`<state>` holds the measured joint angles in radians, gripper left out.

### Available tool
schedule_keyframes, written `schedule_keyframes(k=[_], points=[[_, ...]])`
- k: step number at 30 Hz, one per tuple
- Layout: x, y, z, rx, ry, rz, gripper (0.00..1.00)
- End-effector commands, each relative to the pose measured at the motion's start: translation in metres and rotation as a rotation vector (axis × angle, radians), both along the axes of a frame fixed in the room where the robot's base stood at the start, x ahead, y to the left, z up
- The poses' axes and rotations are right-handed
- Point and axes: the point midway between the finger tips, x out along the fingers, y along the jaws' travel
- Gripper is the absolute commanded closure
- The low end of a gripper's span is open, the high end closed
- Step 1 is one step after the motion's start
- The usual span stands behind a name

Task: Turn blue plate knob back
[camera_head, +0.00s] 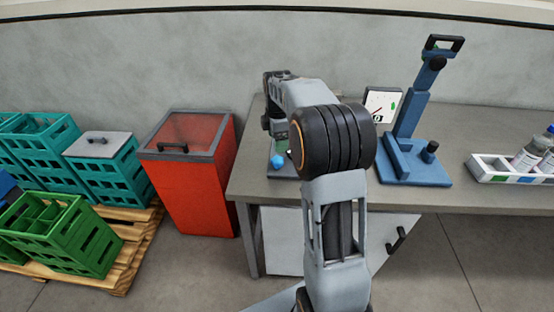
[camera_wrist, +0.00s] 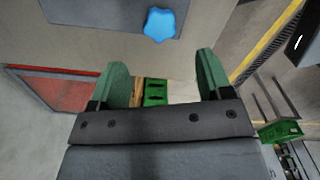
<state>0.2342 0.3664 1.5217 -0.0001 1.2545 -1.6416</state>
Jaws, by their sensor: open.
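The blue knob (camera_head: 277,161) is a small lobed knob near the left end of the grey table. It also shows in the wrist view (camera_wrist: 161,25), where it stands on a dark slate plate (camera_wrist: 85,12). In the head view part of the plate (camera_head: 285,172) is hidden behind my arm. My gripper (camera_wrist: 163,78) is open, with its two green fingers apart and nothing between them. The knob lies beyond the fingertips, roughly centred between them in the wrist view, and is not touched. In the head view my fingers are mostly hidden by my arm.
A blue press stand (camera_head: 405,150) and a white dial (camera_head: 382,105) stand right of my arm. A white tray with bottles (camera_head: 490,170) is at the far right. Table space between press and tray is small.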

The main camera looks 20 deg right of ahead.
Motion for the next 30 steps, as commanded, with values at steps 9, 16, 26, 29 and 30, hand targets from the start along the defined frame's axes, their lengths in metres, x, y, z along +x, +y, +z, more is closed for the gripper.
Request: schedule_keyframes(k=[9,16,26,29,30], points=[[0.0,0.001,-0.057,0.0,0.002,0.0,0.28],[0.0,0.001,-0.078,0.0,0.0,-0.001,0.28],[0.0,0.0,-0.083,0.0,-0.001,-0.002,0.28],[0.0,0.0,-0.083,0.0,-0.001,-0.002,0.28],[0.0,0.0,-0.083,0.0,-0.001,-0.002,0.32]])
